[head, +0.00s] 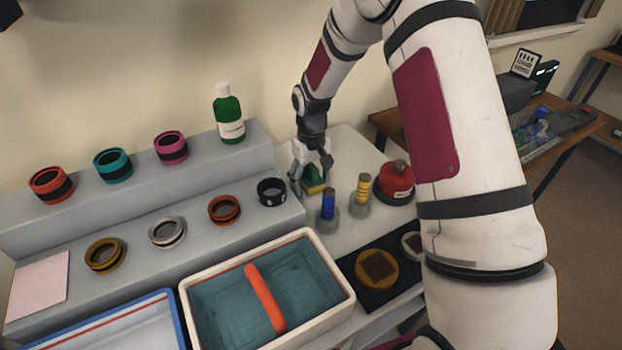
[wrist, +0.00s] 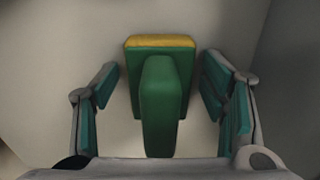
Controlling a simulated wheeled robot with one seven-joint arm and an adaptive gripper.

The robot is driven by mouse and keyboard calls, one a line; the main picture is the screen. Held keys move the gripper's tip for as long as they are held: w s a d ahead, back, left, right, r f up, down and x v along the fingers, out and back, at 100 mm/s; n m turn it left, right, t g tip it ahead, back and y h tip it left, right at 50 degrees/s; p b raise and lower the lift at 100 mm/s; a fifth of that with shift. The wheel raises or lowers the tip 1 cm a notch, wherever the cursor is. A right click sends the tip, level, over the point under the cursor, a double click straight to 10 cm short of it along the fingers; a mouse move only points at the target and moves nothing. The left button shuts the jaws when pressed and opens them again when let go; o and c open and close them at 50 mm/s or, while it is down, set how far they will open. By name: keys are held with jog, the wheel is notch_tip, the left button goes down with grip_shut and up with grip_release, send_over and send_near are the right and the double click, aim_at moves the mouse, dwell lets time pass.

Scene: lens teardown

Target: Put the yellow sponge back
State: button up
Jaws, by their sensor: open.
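The yellow sponge (wrist: 160,41) has a green body with a raised green grip (wrist: 160,105); in the wrist view its yellow edge shows at the far side. In the head view the sponge (head: 314,186) sits on the light worktop, right of the stepped shelf. My gripper (wrist: 162,100) is open, with one finger on each side of the green grip and a visible gap on both sides. In the head view my gripper (head: 311,168) is pointed down over the sponge and partly hides it.
The stepped shelf (head: 250,160) with a green bottle (head: 228,115) and several lens rings is at left. A two-part tray (head: 340,290) stands in front.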

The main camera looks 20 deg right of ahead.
aim_at(311, 165)
jog(key=shift+r, duration=0.1)
notch_tip(311, 165, up, 12)
jog(key=shift+r, duration=0.2)
jog(key=s+r+t, duration=0.1)
jog(key=s+r, duration=1.3)
jog(key=s, duration=0.1)
jog(key=s+r+m+t, duration=0.1)
jog(key=s+m+t, duration=0.1)
jog(key=s, duration=1.8)
jog(key=shift+s+d+r, duration=0.15)
jog(key=shift+s, duration=0.15)
jog(key=shift+t, duration=0.6)
notch_tip(311, 165, up, 5)
jog(key=p, duration=0.4)
jog(key=shift+s+f, duration=0.1)
jog(key=shift+f, duration=0.1)
